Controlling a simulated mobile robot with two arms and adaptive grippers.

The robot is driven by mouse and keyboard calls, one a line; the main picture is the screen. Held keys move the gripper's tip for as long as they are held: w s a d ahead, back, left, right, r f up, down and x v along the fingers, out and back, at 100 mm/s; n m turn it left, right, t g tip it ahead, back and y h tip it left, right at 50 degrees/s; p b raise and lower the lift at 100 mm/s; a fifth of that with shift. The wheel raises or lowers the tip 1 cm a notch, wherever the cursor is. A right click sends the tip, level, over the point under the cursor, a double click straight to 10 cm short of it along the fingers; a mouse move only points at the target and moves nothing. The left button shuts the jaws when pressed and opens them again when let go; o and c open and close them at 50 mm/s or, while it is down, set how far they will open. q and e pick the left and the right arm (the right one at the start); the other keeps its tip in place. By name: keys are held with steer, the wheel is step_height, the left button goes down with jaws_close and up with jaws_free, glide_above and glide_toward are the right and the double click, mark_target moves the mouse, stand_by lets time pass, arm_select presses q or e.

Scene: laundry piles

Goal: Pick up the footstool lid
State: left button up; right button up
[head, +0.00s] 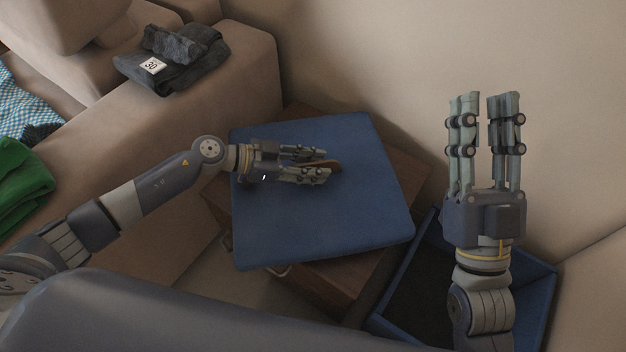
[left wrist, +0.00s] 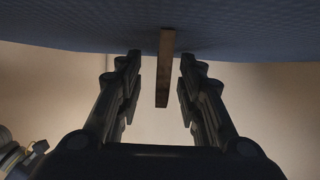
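The footstool lid (head: 350,215) is a flat blue padded square lying on top of a brown wooden table in the head view. In the left wrist view its blue fabric (left wrist: 80,28) fills the top. A brown handle (head: 326,167) stands on the lid. My left gripper (head: 324,164) is over the lid with its fingers on either side of the handle. In the left wrist view the handle (left wrist: 164,80) is between the open fingers (left wrist: 160,80), with gaps on both sides. My right gripper (head: 486,98) is open and empty, raised at the right.
An open blue box (head: 544,300) with a dark inside stands on the floor at lower right, partly behind my right arm. The wooden table (head: 405,180) is against the wall. A beige sofa at left holds folded dark clothes (head: 185,72) tagged 30 and green cloth (head: 20,180).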

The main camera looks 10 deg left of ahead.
arm_select(q)
steer(key=shift+c, duration=0.6)
jaws_close()
steer(key=shift+w+r, duration=0.1)
steer(key=shift+r, duration=0.1)
